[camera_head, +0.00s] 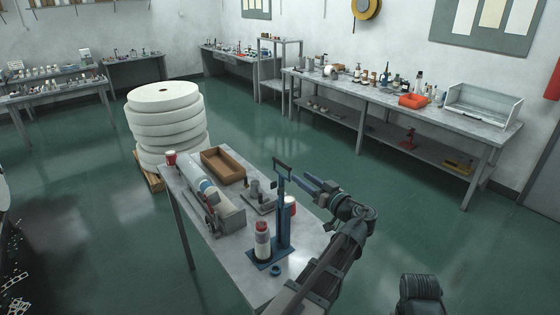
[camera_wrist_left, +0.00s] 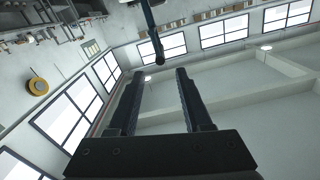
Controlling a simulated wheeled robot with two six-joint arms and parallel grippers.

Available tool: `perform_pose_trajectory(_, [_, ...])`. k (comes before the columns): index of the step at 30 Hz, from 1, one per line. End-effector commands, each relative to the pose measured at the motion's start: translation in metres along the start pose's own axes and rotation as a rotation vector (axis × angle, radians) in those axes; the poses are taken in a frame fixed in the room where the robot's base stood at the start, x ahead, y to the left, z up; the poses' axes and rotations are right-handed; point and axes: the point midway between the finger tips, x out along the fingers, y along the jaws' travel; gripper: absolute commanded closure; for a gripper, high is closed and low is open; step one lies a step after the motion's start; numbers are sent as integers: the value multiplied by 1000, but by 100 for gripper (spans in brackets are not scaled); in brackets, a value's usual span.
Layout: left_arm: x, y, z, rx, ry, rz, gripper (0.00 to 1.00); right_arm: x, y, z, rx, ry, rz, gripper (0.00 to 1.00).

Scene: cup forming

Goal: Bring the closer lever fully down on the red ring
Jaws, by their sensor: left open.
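The blue closer (camera_head: 283,222) stands near the front of the grey table. Its lever (camera_head: 282,166) is raised, with a dark handle at the top. Part of the lever also shows in the left wrist view (camera_wrist_left: 152,32), beyond the fingertips. A white container with a red ring (camera_head: 262,229) around its top stands on the closer's base, well below the handle. My left gripper (camera_head: 305,182) is open, its fingers pointing at the lever from the right; it appears empty and apart from the handle. My right gripper is out of view.
The table (camera_head: 232,248) also holds a wooden tray (camera_head: 222,163), a grey machine (camera_head: 225,213), a red-and-white cup (camera_head: 170,157) and a small blue ring (camera_head: 275,270). A tall stack of white discs (camera_head: 165,115) stands behind.

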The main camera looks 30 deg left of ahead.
Motion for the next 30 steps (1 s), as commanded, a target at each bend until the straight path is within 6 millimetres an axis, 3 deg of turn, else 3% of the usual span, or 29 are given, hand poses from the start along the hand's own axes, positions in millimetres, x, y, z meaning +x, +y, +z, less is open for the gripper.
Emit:
perform_pose_trajectory(12, [82, 0, 0, 1, -3, -5, 50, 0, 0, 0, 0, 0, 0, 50])
perform_pose_trajectory(18, [112, 0, 0, 1, -2, -2, 50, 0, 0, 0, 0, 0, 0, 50])
perform_pose_trajectory(30, [130, 0, 1, 1, -2, 0, 50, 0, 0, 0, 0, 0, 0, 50])
